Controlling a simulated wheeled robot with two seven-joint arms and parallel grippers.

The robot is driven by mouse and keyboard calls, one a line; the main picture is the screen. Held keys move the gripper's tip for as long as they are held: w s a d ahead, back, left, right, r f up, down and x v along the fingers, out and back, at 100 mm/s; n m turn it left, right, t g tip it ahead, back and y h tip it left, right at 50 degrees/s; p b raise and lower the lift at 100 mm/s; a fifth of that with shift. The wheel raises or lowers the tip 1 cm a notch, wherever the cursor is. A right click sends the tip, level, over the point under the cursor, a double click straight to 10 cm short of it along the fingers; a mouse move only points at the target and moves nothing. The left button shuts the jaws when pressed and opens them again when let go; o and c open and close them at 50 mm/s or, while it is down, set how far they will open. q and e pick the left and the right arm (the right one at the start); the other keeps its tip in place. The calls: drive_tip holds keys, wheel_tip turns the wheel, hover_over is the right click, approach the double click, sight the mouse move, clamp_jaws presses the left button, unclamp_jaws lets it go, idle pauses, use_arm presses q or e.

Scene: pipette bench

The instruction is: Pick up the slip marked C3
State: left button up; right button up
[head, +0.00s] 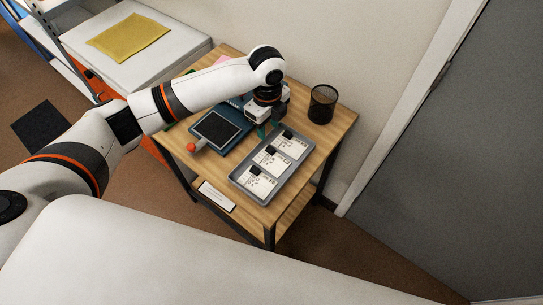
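A grey tray (238,180) on the wooden table holds three white slips in a row: a near one (257,183), a middle one (271,162) and a far one (290,145). Each has a dark piece at its upper edge. The print is too small to read, so I cannot tell which is marked C3. My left gripper (272,127) points down at the far left end of the tray, by the far slip. Its teal fingertips look apart, with nothing seen between them. My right gripper is not in view.
A black mesh cup (322,104) stands at the table's back right. A blue device with a dark screen (218,128) and a red-orange knob (191,147) lie left of the tray. A yellow cloth (128,37) lies on a white surface behind.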

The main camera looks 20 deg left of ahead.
sight(270, 148)
use_arm(q)
wheel_tip(270, 148, down, 4)
drive_tip(key=shift+r, duration=0.15)
drive_tip(key=f, duration=0.1)
drive_tip(key=f+p, duration=0.1)
drive_tip(key=f, duration=0.2)
drive_tip(key=shift+d+f+p, duration=0.3)
drive_tip(key=shift+d+f, duration=0.05)
drive_tip(key=shift+f, duration=0.45)
drive_tip(key=shift+c, duration=0.2)
clamp_jaws()
